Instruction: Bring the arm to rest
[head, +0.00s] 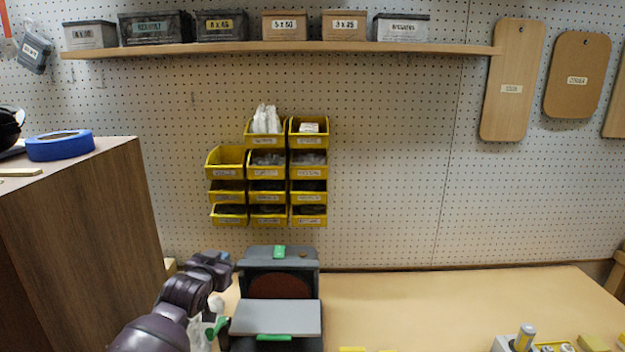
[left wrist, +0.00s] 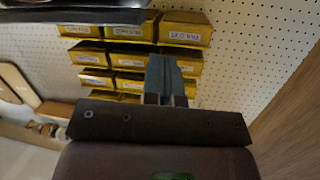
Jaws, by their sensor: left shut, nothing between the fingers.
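My left arm comes in from the lower left in the head view. Its gripper (head: 222,262) is beside the upper left edge of a dark grey cabinet (head: 279,256). In the left wrist view the fingers (left wrist: 166,78) are together, with nothing between them, and point toward the yellow bins. The cabinet stands on the bench and shows a reddish-brown inside, a light grey panel (head: 276,317) in front and green handles. My right gripper is in neither view.
Yellow bins (head: 268,188) hang on the pegboard behind the cabinet. A wooden cupboard (head: 85,225) with blue tape (head: 60,146) on top stands at the left. A shelf (head: 290,47) with boxes runs above.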

